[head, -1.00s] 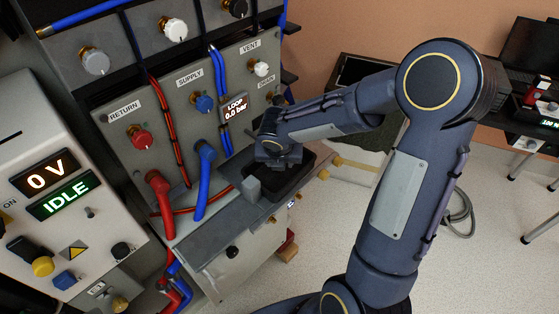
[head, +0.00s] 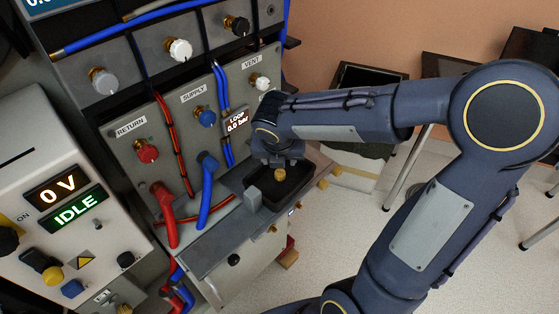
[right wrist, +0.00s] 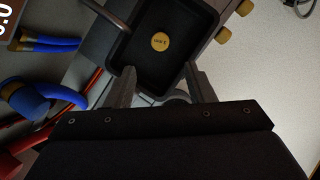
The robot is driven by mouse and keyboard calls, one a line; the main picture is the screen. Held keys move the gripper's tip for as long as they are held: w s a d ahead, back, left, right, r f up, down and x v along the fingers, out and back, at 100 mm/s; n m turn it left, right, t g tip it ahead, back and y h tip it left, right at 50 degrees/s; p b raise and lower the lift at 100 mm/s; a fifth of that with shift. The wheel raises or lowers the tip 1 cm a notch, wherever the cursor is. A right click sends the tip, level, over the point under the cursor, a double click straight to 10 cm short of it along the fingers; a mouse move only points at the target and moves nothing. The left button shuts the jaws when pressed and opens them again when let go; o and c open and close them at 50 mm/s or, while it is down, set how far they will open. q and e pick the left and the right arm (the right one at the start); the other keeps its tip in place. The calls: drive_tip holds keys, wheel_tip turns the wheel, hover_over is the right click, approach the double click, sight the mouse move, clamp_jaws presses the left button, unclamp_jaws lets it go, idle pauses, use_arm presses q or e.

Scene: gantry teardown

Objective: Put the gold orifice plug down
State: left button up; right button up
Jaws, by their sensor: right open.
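The gold orifice plug (head: 280,174) sits in the black tray (head: 296,190) on the grey bench ledge. In the right wrist view the plug (right wrist: 160,41) shows as a round gold disc on the floor of the tray (right wrist: 150,72), with small lettering on its face. My right gripper (head: 277,164) is just behind the plug in the head view. In the right wrist view its two fingers (right wrist: 158,80) are spread apart and empty, and the plug lies beyond their tips, clear of both. My left gripper is in neither view.
A grey block (head: 253,197) stands at the tray's left edge. Blue hose (head: 208,180) and red hose (head: 167,215) rise left of the tray. Open floor lies to the right.

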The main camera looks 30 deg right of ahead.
drive_tip(key=s+a+r+m+y+p, duration=0.1)
drive_tip(key=s+a+r+m+y, duration=0.1)
drive_tip(key=s+m, duration=0.7)
drive_tip(key=s+a+r+m+t+y+p, duration=0.1)
drive_tip(key=s+r+m+y, duration=0.3)
drive_tip(key=s+m, duration=0.6)
drive_tip(key=shift+a+r+m+t+p, duration=0.35)
drive_tip(key=shift+a+m+p, duration=0.4)
drive_tip(key=shift+m, duration=5.35)
